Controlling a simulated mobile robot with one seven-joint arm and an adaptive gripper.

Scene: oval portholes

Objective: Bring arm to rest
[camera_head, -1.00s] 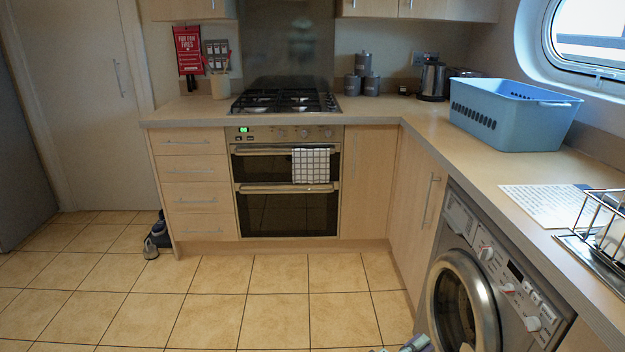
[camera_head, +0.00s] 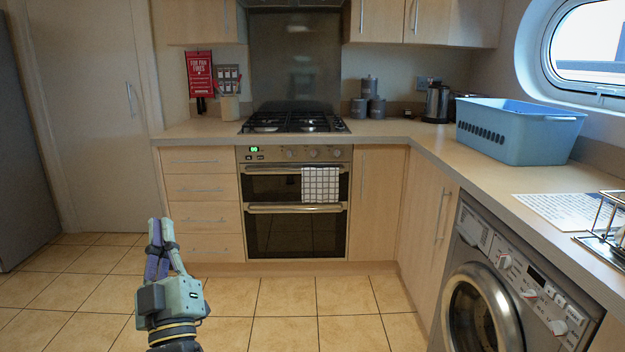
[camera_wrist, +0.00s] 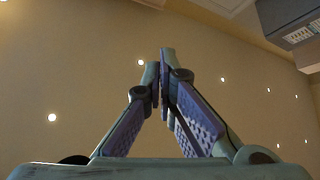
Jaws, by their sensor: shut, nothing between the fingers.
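My gripper (camera_head: 160,222) stands upright at the lower left of the head view, in front of the drawers, with its fingers pointing up. Its fingers come together at the tips and hold nothing. In the wrist view, my gripper (camera_wrist: 161,65) shows its purple-padded fingers meeting near the top middle, against a ceiling with several small lights.
A counter (camera_head: 400,130) runs along the back and right, with a hob (camera_head: 295,122) above an oven (camera_head: 293,205). A blue basket (camera_head: 518,130) stands on the right counter above a washing machine (camera_head: 490,290). The tiled floor (camera_head: 285,305) ahead is clear.

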